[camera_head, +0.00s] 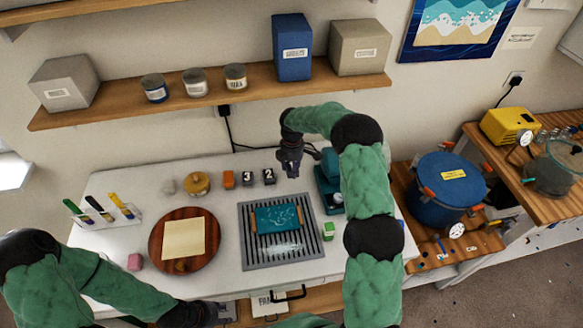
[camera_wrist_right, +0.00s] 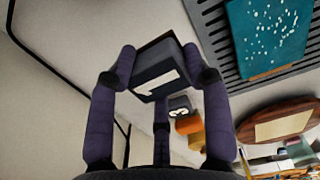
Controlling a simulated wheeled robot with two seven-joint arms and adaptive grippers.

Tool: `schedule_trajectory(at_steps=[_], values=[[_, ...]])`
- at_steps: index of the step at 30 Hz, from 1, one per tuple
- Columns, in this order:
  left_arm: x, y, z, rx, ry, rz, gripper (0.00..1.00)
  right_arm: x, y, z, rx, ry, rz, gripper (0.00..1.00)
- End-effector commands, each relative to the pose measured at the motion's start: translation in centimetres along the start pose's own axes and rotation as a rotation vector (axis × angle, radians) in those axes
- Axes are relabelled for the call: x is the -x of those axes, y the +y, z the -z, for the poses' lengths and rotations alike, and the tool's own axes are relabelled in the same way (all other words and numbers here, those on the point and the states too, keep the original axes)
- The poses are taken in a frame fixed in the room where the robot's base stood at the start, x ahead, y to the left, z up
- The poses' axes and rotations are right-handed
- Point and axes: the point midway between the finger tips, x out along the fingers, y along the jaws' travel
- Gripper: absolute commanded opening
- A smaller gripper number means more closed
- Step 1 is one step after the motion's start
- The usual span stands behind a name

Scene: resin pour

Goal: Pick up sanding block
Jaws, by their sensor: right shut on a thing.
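My right gripper (camera_head: 290,168) is above the back of the white table, just right of the numbered dark blocks. In the right wrist view its fingers (camera_wrist_right: 160,85) are closed around a dark grey block (camera_wrist_right: 150,68) with a white mark. Its mark cannot be read, and the frames do not show clearly which block is the sanding block. A "3" block (camera_head: 247,178), a "2" block (camera_head: 269,177) and an orange block (camera_head: 228,179) stand in a row on the table. My left gripper (camera_head: 212,313) is low at the table's front edge, its fingers unclear.
A slatted grey tray (camera_head: 283,264) holds a teal board (camera_head: 277,217). A round wooden board (camera_head: 160,252) carries a beige sheet. A pink block (camera_head: 135,262) and a green block (camera_head: 328,231) lie nearby. A teal machine (camera_head: 329,187) stands right of my right gripper; a shelf (camera_head: 130,111) hangs above.

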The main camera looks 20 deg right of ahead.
Motion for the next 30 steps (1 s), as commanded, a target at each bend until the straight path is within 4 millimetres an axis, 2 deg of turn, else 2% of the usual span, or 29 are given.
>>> schedule_trajectory(at_steps=[1, 16, 24, 30], values=[[0.0, 0.0, 0.0, 0.000, 0.000, 0.000, 0.40, 0.6, -0.6, 0.1, 0.000, 0.000, -0.001, 0.16], [-0.3, -0.1, 0.0, 0.000, 0.000, 0.000, 0.40, 3.2, -6.9, 0.8, 0.001, 0.000, 0.001, 0.16], [-0.4, -0.1, 0.0, 0.000, 0.000, 0.000, 0.40, 4.0, -8.7, 1.1, 0.000, 0.001, 0.001, 0.16], [-0.4, -0.1, 0.0, 0.000, 0.000, 0.000, 0.40, 4.2, -9.2, 1.1, -0.001, 0.001, 0.000, 0.16]])
